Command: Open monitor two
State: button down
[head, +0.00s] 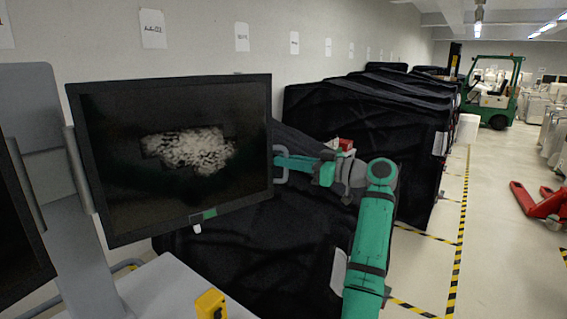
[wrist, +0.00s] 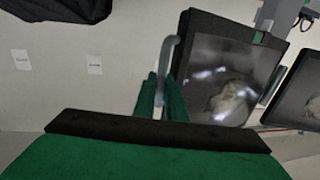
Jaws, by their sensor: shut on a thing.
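A black monitor (head: 175,150) with a grey speckled picture on its screen hangs on a grey post at the left of the head view. My gripper (head: 288,163) reaches in from the right and is shut on this handle. In the wrist view its green fingers (wrist: 161,98) stand at the handle, beside the monitor's edge. I cannot read a number on the monitor.
A second dark monitor (head: 18,225) is cut off at the left edge; a second screen also shows in the wrist view (wrist: 303,90). Black-covered carts (head: 350,110) stand behind my arm. A red pallet jack (head: 540,203) and a green forklift (head: 497,95) are at right.

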jog(key=shift+w+a+f, duration=0.15)
jog(key=shift+w+a, duration=0.05)
jog(key=shift+w, duration=0.05)
jog(key=shift+a, duration=0.15)
jog(key=c, duration=1.8)
grip_release()
jog(key=shift+s, duration=0.1)
jog(key=shift+s+d, duration=0.2)
jog(key=shift+d, duration=0.25)
jog(key=v, duration=1)
jog(key=shift+w+d, duration=0.1)
jog(key=shift+d, duration=0.2)
jog(key=shift+a, duration=0.1)
